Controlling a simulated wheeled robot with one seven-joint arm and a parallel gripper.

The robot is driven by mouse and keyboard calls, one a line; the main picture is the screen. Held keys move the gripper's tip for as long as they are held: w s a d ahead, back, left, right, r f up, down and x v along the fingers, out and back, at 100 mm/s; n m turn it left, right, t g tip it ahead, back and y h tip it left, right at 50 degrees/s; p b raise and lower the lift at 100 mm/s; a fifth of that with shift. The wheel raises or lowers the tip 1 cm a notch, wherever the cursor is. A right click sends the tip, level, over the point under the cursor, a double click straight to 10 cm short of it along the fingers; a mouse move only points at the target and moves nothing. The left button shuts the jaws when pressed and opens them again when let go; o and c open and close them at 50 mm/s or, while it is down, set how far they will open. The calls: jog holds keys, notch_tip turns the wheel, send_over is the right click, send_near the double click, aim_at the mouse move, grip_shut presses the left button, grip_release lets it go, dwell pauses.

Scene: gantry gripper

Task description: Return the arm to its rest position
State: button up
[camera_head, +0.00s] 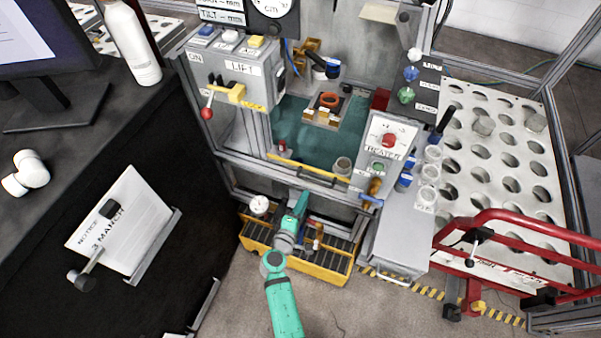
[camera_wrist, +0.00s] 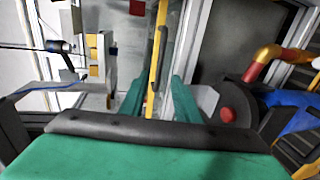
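My teal arm reaches up from the bottom of the head view, bent at a grey joint. My gripper (camera_head: 302,200) is in front of the machine's lower opening, above the yellow-framed tray (camera_head: 331,277) on the floor. In the wrist view my gripper (camera_wrist: 158,95) shows two teal fingers standing apart. I see nothing held between them. A yellow bar (camera_wrist: 156,55) shows in the gap, and I cannot tell how far it is from the fingers.
The machine's teal bed (camera_head: 292,130) lies behind a yellow front rail (camera_head: 305,172). A grey control stand (camera_head: 398,235) is to the right, near a red tubular frame (camera_head: 500,222). A black desk (camera_head: 150,110) is left.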

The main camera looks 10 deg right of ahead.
jog(key=s+a+m+y, duration=0.2)
jog(key=s+a+y, duration=0.1)
jog(key=s, duration=0.9)
jog(key=s+a+m+y, duration=0.2)
jog(key=s+a+y, duration=0.1)
jog(key=s, duration=0.9)
jog(key=s+a+r+m+t+y, duration=0.1)
jog(key=s+r+m, duration=0.3)
jog(key=s+r, duration=0.3)
jog(key=s+a+r+m, duration=0.1)
jog(key=s+r+m, duration=0.3)
jog(key=s+r, duration=0.3)
notch_tip(320, 180, up, 5)
jog(key=shift+f+t+y, duration=0.15)
jog(key=shift+t+y, duration=0.25)
jog(key=shift+w, duration=0.15)
